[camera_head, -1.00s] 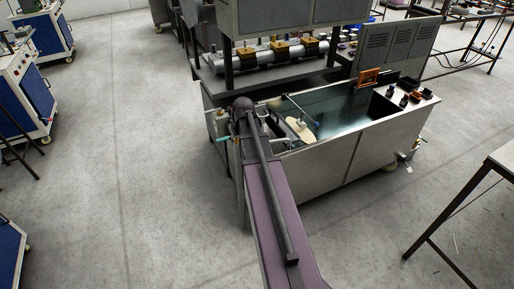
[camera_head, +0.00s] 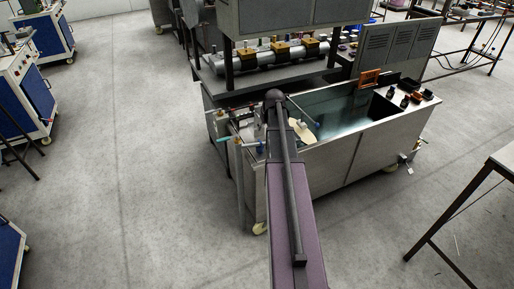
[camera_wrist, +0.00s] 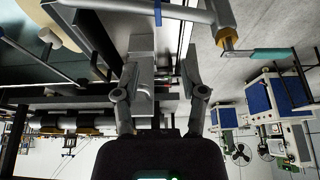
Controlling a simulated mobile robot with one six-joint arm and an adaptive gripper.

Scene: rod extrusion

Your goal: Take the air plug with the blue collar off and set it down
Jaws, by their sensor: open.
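I cannot pick out the air plug with the blue collar for certain. In the head view my arm hides the gripper, which is over or near the left end of the steel water tank (camera_head: 365,140).
A metal pipe with a brass end (camera_wrist: 228,40) and a teal handle (camera_wrist: 268,57) are at the upper right of the wrist view. A machine with silver cylinders (camera_head: 265,52) stands behind the tank. Dark and orange items sit on its right end. The floor at left is open.

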